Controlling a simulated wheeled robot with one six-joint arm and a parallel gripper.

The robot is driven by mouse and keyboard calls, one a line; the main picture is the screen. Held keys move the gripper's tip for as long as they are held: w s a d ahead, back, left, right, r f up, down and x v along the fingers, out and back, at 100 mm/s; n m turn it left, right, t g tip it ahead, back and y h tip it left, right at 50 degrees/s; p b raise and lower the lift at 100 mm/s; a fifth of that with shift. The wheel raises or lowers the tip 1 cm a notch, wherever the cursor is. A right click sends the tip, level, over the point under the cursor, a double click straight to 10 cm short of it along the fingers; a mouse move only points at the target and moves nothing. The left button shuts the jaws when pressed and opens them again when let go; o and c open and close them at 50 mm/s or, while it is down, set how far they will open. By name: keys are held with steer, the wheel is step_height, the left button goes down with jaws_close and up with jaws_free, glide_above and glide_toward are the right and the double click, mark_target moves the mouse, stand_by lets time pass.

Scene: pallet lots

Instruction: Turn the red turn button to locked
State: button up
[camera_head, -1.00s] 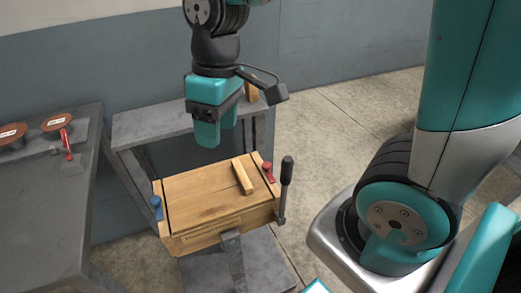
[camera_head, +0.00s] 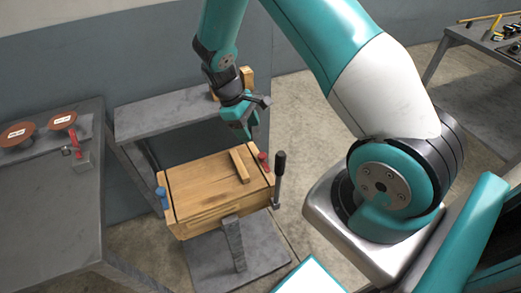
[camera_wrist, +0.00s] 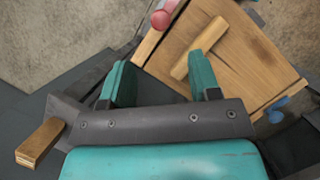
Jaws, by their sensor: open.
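The red turn button (camera_head: 263,160) sits at the right end of the wooden box's top in the head view. In the wrist view the red button (camera_wrist: 160,19) shows at the top, ahead of my fingers and between their lines. The wooden box (camera_head: 205,192) carries a raised wooden bar (camera_head: 240,165) on its lid and a blue turn button (camera_head: 162,196) at its left end; the blue one also shows in the wrist view (camera_wrist: 275,108). My gripper (camera_head: 247,132) hangs above and behind the box, near its right side. Its fingers (camera_wrist: 162,82) are apart and empty.
A black-handled lever (camera_head: 280,170) stands upright at the box's right side. A grey shelf (camera_head: 165,115) stands behind, with a wooden block (camera_head: 247,76) on it. A grey table (camera_head: 55,190) at the left holds brown discs and a red-handled item.

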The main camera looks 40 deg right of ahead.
mark_target(262, 155)
steer(key=p+x, duration=0.1)
steer(key=x, duration=0.9)
steer(key=shift+s, duration=0.1)
steer(key=shift+c, duration=0.5)
steer(key=c, duration=0.8)
